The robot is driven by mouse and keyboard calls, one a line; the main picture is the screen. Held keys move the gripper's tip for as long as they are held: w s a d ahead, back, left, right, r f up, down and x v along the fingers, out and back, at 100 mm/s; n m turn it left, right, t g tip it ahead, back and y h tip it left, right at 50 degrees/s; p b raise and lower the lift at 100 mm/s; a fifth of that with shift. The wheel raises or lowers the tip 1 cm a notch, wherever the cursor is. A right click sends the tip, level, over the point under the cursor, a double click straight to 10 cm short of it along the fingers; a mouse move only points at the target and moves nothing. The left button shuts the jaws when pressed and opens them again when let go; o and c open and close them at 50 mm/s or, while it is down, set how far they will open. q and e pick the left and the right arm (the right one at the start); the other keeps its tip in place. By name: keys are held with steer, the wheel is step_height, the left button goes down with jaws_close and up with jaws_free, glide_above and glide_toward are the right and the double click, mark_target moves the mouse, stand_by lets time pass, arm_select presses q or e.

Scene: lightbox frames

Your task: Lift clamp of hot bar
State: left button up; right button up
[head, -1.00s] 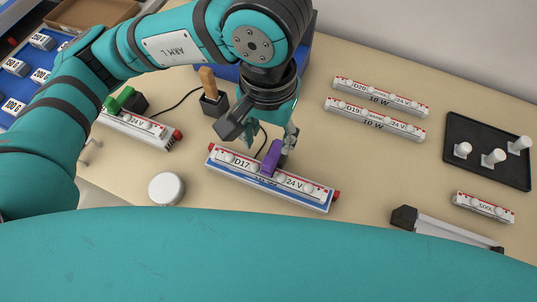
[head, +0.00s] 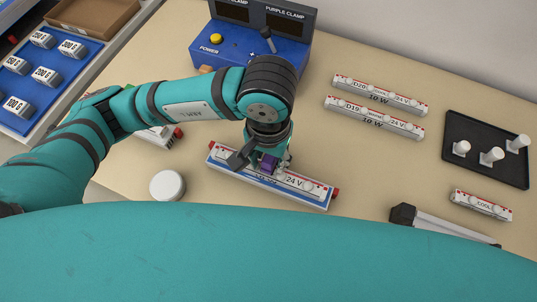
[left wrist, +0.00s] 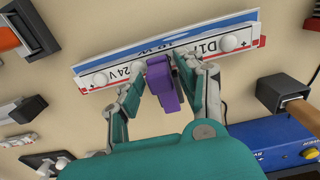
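The hot bar (head: 310,190), a white and blue strip with red ends and "24 V" on it, lies on the table in the middle of the head view. It also crosses the top of the left wrist view (left wrist: 200,45). A purple clamp (head: 268,165) sits on the bar's middle and shows between my fingers in the left wrist view (left wrist: 162,82). My left gripper (head: 262,160) is low over the bar, its fingers on either side of the clamp. The fingers look apart, with narrow gaps; contact is not clear. My right gripper is not in view.
A blue power unit (head: 235,45) stands behind. Two more bars (head: 380,95) (head: 375,118) lie to the right, near a black tray with white pegs (head: 485,170). A round white lid (head: 167,186) lies left of the hot bar. A small bar (head: 482,206) lies front right.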

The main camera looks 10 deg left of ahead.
arm_select(q)
jaws_close()
steer(key=g+b, duration=0.1)
steer(key=w+g+b, duration=0.1)
steer(key=b, duration=0.1)
steer(key=shift+d+r+y, duration=0.15)
steer(key=shift+r+y, duration=0.2)
steer(key=shift+y, duration=0.05)
steer(key=shift+w+d+r+g+b, duration=0.1)
steer(key=shift+w+r+g+b, duration=0.3)
steer(key=shift+g+b, duration=0.4)
steer(key=shift+w+d+r+g+y+b, duration=0.1)
steer(key=shift+w+r+g+y+b, duration=0.3)
steer(key=shift+g, duration=0.3)
steer(key=shift+w+d+r+g+b, duration=0.1)
steer(key=shift+w+r+g+b, duration=0.1)
steer(key=shift+g, duration=0.25)
steer(key=shift+w+d+r+g+b, duration=0.1)
steer(key=shift+g+b, duration=0.1)
steer(key=shift+g, duration=0.25)
